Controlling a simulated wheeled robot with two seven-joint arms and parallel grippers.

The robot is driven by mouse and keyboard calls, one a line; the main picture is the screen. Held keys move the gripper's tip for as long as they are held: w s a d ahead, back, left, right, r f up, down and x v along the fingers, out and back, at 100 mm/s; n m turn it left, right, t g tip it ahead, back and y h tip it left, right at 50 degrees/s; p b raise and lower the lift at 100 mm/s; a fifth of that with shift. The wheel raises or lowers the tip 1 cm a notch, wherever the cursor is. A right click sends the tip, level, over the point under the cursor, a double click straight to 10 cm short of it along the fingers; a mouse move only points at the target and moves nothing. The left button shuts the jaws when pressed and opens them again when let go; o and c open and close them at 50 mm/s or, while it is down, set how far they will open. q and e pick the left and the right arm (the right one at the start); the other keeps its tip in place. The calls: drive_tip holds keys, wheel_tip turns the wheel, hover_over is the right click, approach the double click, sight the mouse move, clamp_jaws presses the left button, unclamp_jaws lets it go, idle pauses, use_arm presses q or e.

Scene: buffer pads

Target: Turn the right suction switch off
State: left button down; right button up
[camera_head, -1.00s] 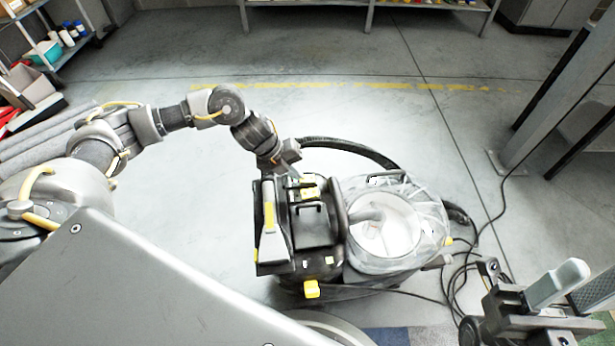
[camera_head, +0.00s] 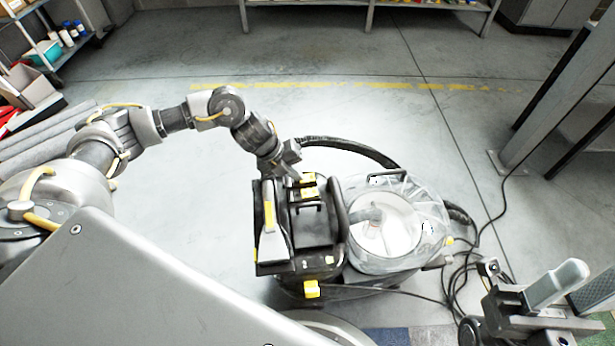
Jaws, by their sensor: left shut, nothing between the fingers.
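A black floor-cleaning machine (camera_head: 317,226) with yellow parts stands on the floor in the middle. Its right half is a clear round tank (camera_head: 385,232) with a pale inside. A yellow switch area (camera_head: 309,187) shows at the back of its black top. My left gripper (camera_head: 296,178) is at that back edge, pointing down beside the yellow area, its fingers shut and empty. Whether it touches a switch cannot be told. The separate switches are too small to tell apart. What seems to be my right gripper (camera_head: 548,290) is at the lower right, away from the machine; its finger state is unclear.
A black hose (camera_head: 360,148) curves behind the machine. Dark cables (camera_head: 465,275) lie loose on the floor to its right. A metal post (camera_head: 545,115) stands at the right. Shelves (camera_head: 50,50) stand at the far left.

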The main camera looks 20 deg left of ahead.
use_arm(q)
drive_tip(key=shift+r+p, duration=2.95)
drive_tip(key=shift+r, duration=0.1)
